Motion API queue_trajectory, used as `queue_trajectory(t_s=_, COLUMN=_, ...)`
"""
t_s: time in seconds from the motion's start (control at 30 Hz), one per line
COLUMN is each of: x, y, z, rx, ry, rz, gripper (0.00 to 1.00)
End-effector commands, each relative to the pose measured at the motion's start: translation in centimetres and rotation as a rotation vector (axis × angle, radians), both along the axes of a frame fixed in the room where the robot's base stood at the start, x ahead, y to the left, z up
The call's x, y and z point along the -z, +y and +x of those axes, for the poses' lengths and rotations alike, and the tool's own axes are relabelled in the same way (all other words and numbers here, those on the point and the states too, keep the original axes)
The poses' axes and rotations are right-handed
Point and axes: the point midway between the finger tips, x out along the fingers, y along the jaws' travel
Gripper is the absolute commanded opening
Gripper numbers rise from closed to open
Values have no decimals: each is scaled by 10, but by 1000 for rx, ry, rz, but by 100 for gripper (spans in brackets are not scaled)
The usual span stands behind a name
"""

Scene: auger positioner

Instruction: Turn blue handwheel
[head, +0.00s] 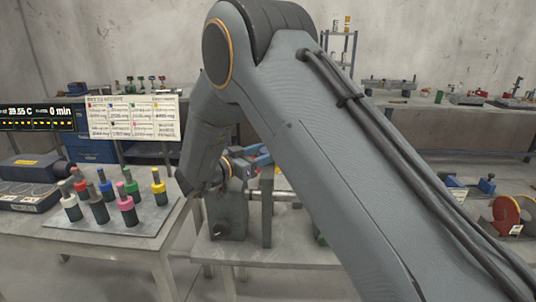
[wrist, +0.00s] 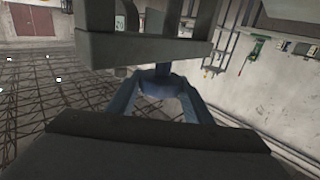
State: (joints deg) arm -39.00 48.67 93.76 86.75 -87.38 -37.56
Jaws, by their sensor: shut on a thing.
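My gripper (head: 245,166) reaches behind my arm to the machine in the head view, which hides most of it. A small blue part, which looks like the blue handwheel (head: 263,159), shows just right of its end. In the wrist view, the blue-grey jaws of my gripper (wrist: 162,74) come together in the middle, below a grey beam. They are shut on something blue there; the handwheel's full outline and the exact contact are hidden. The machine (head: 229,214) has a grey block and an upright post on a low table.
A bench at the left holds a tray (head: 125,236) of several colour-capped bottles. A display (head: 38,117) and a label board (head: 132,118) stand behind it. A red wheel (head: 506,217) lies at the far right. In the wrist view, the grey beam (wrist: 140,48) is close above the jaws.

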Motion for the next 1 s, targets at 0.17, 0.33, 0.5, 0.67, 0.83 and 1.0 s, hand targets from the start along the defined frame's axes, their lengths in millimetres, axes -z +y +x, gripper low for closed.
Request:
queue_trajectory(t_s=0.17, x=1, y=1, z=2, rx=105, ry=-4, rz=1, gripper=24)
queue_trajectory(t_s=0.33, x=-1, y=0, z=2, rx=172, ry=-5, rz=2, gripper=24)
queue_trajectory(t_s=0.5, x=-1, y=-1, z=2, rx=205, ry=-4, rz=-1, gripper=24)
queue_trajectory(t_s=0.67, x=-2, y=-1, z=1, rx=216, ry=-5, rz=0, gripper=24)
queue_trajectory(t_s=0.83, x=-3, y=-1, z=1, rx=216, ry=-6, rz=-1, gripper=24)
queue_trajectory(t_s=1.0, x=-3, y=-1, z=2, rx=215, ry=-6, rz=-1, gripper=53)
